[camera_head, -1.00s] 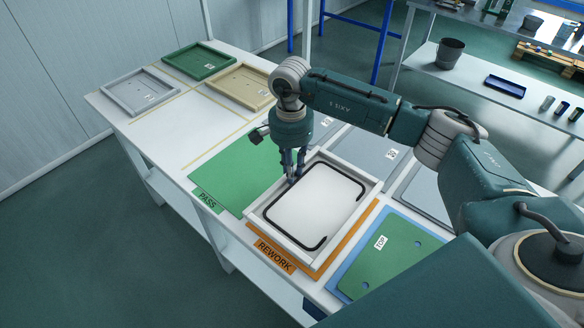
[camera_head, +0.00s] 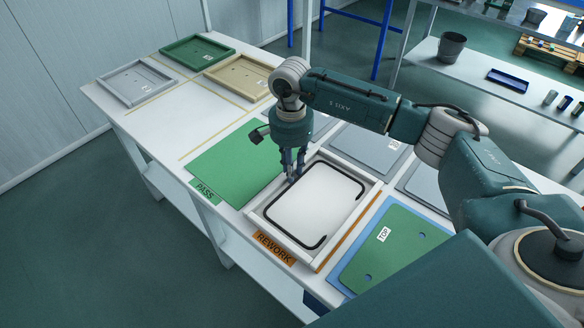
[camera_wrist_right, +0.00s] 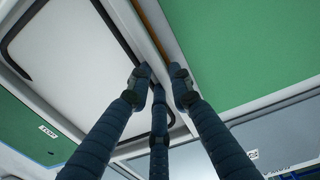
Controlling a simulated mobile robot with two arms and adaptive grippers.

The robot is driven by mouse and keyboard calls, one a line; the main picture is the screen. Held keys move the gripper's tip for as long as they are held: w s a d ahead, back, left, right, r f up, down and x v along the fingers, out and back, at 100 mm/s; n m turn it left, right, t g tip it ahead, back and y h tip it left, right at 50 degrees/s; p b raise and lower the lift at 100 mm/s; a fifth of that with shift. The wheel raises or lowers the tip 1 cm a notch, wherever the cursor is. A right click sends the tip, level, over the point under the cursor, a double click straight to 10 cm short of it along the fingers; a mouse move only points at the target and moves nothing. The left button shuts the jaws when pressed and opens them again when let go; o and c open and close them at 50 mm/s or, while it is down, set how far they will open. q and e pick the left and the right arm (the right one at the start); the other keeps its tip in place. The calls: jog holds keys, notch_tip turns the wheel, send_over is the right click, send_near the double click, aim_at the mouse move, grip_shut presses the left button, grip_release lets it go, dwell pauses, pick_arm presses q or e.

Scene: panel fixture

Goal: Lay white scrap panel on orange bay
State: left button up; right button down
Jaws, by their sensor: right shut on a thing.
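The white scrap panel (camera_head: 316,203) is a pale tray-like piece with a raised rim and black curved lines inside. It is over the orange bay (camera_head: 348,238), marked REWORK, and hides most of it. Orange shows along its right side and at the front label. My right gripper (camera_head: 293,176) is shut on the panel's left rim. In the right wrist view, the fingers (camera_wrist_right: 160,85) close on the rim of the panel (camera_wrist_right: 75,50), with an orange strip (camera_wrist_right: 152,25) beside it. I cannot tell whether the panel touches the bay. My left gripper is out of view.
The green PASS bay (camera_head: 236,162) lies left of the panel. A green TOP panel (camera_head: 395,252) on blue lies to the right. Grey panels (camera_head: 368,148) lie behind. Grey (camera_head: 160,90), green (camera_head: 180,53) and tan (camera_head: 232,88) trays stand at the far left.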

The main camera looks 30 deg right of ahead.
jog(key=shift+f+b, duration=0.35)
jog(key=shift+f, duration=0.1)
jog(key=c, duration=1.5)
grip_release()
notch_tip(320, 180, up, 12)
jog(key=shift+r, duration=0.2)
